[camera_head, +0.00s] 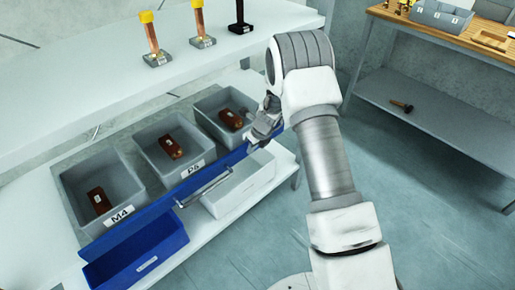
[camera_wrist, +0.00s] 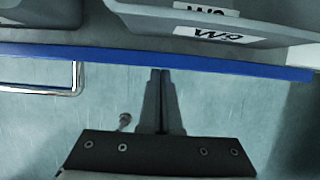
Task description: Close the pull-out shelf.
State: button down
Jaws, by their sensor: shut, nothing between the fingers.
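The pull-out shelf has a long blue front (camera_head: 140,222) with a metal bar handle (camera_head: 205,187) at its middle. It stands out beyond the white upper shelf and bears grey bins. My gripper (camera_head: 262,132) is at the right part of the blue front, right of the handle; my arm partly hides that end. In the wrist view the fingers (camera_wrist: 162,72) are together and empty, with tips at the blue front (camera_wrist: 230,67). I cannot tell whether they touch it. The handle (camera_wrist: 77,78) shows to the left, apart from the fingers.
Grey bins (camera_head: 127,176) with brown blocks stand on the pull-out shelf. Below are a blue bin (camera_head: 150,262) and a light grey bin (camera_head: 240,190). The white upper shelf (camera_head: 85,95) hangs above. A workbench (camera_head: 450,110) is at right; the floor between is clear.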

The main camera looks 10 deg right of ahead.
jog(key=shift+w+a, duration=0.5)
jog(key=shift+w, duration=0.25)
jog(key=shift+r, duration=0.1)
